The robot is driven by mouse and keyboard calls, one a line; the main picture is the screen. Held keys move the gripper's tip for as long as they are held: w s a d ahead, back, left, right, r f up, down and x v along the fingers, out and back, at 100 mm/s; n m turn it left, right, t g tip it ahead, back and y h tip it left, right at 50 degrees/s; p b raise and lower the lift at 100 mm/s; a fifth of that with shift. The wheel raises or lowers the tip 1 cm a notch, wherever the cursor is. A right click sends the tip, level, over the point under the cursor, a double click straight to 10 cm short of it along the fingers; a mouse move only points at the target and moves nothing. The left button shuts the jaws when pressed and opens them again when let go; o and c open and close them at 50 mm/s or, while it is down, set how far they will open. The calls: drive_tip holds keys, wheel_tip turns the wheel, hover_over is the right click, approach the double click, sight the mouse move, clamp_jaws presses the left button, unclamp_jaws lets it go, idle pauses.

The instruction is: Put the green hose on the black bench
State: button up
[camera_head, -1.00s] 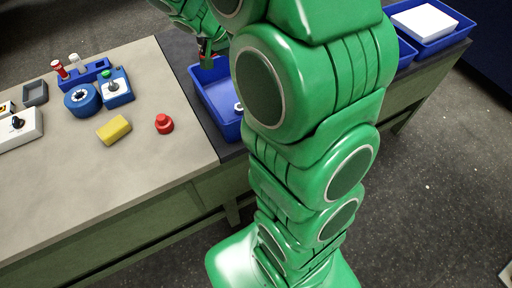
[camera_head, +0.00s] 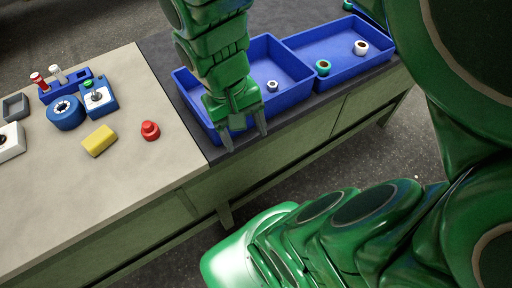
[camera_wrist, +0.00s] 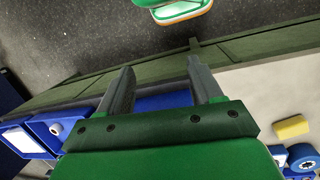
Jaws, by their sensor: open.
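No long green hose shows clearly. A short green ring-shaped piece with a reddish centre (camera_head: 323,67) lies in the right blue tray (camera_head: 372,68), near its left wall; I cannot tell if it is the hose. The black bench (camera_head: 157,52) is the dark top under the blue trays. My gripper (camera_head: 246,138) is open and empty, fingers pointing down at the front edge of the left blue tray (camera_head: 292,62). In the wrist view its two fingers (camera_wrist: 160,68) are spread with nothing between them.
A white ring (camera_head: 361,48) is in the right tray and a small pale nut (camera_head: 272,86) in the left. The light bench at left holds a yellow block (camera_head: 99,141), a red knob (camera_head: 150,131) and a blue spool (camera_head: 65,112). Another green piece (camera_head: 348,5) shows at the top.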

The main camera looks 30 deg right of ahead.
drive_tip(key=shift+n+y, duration=0.6)
drive_tip(key=shift+n, duration=0.2)
drive_tip(key=s+a, duration=0.1)
drive_tip(key=s, duration=0.2)
drive_tip(key=s+a, duration=0.1)
drive_tip(key=shift+s+a+r, duration=0.15)
drive_tip(key=shift+a+r, duration=0.05)
drive_tip(key=shift+a, duration=0.1)
